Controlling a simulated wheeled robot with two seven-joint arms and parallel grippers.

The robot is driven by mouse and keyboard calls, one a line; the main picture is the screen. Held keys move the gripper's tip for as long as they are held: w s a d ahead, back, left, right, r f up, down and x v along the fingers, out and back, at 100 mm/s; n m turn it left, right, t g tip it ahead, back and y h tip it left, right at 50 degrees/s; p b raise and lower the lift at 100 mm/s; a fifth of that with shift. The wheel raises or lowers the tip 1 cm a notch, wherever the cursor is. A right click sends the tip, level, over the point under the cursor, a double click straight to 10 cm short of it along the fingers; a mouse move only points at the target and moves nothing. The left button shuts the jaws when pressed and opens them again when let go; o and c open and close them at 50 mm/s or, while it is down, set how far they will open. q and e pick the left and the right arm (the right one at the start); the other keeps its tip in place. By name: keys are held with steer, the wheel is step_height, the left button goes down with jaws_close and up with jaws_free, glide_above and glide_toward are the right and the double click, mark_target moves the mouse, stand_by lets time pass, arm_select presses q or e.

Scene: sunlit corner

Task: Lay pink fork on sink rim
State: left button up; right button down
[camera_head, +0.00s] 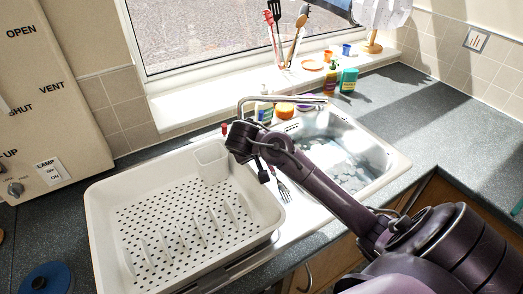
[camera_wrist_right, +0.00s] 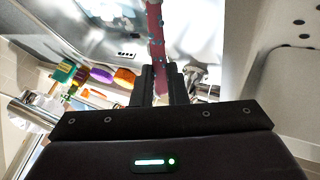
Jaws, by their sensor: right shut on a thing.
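The pink fork's pink shaft (camera_wrist_right: 154,38) stands up between my right gripper's fingers in the wrist view. My right gripper (camera_wrist_right: 161,85) is shut on it. In the head view my right gripper (camera_head: 265,176) points down over the strip between the white dish rack and the sink bowl. Grey fork tines (camera_head: 284,190) show just right of its fingertips; I cannot tell whether they touch the metal. The sink (camera_head: 397,168) has a bright steel rim and a bowl to the right of the gripper. My left gripper is not in view.
The white dish rack (camera_head: 100,215) stands left of the gripper, with a cutlery cup (camera_head: 210,163) in its back corner. The tap (camera_head: 283,99) arches behind the bowl. Bottles and a green container (camera_head: 348,80) stand behind the sink. The right counter (camera_head: 450,105) is clear.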

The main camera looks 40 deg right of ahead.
steer(key=shift+f, duration=0.2)
steer(key=c, duration=1.4)
jaws_free()
steer(key=shift+w+d+f, duration=0.1)
steer(key=shift+w+d, duration=0.05)
steer(key=shift+d, duration=0.05)
steer(key=shift+c, duration=0.2)
steer(key=shift+a, duration=0.1)
steer(key=p+v, duration=0.1)
steer(key=v, duration=1.1)
steer(key=shift+r, duration=0.45)
steer(key=shift+f, duration=0.1)
